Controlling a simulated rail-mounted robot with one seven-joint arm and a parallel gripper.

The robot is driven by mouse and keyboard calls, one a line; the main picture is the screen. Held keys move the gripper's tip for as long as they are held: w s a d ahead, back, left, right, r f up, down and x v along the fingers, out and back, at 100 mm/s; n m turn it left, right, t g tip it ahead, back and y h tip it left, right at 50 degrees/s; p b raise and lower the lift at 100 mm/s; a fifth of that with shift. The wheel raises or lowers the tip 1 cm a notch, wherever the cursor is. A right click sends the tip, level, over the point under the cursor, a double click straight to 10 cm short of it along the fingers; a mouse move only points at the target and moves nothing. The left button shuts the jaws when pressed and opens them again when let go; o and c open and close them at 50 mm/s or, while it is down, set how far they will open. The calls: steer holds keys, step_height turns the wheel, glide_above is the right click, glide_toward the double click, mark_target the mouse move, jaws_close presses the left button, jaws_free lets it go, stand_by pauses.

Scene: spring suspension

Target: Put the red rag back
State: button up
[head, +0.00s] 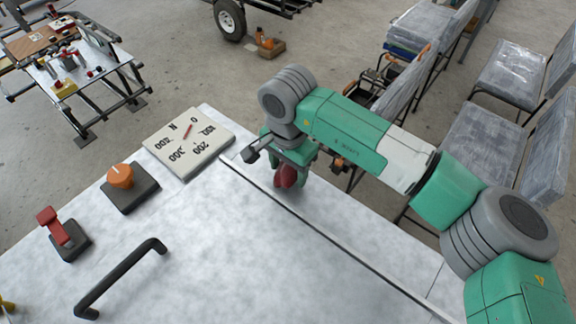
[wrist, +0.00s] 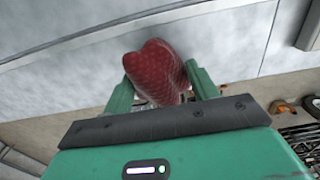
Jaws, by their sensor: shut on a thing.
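The red rag (wrist: 155,72) is a bunched, dark red cloth with a fine pattern. In the wrist view it is between the two green fingers of my gripper (wrist: 160,88), which is shut on it. In the head view the rag (head: 286,176) shows as a small red lump below my gripper (head: 290,168), over the far right part of the white tabletop (head: 200,250). Whether the rag touches the surface I cannot tell. Part of it is hidden behind my gripper.
Grey seats (head: 480,140) stand beyond at right. The front middle is clear.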

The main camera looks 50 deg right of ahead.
mark_target(288, 167)
steer(key=shift+f, duration=0.15)
steer(key=o, duration=0.9)
steer(key=shift+o, duration=0.2)
step_height(288, 167, up, 12)
steer(key=shift+b, duration=0.35)
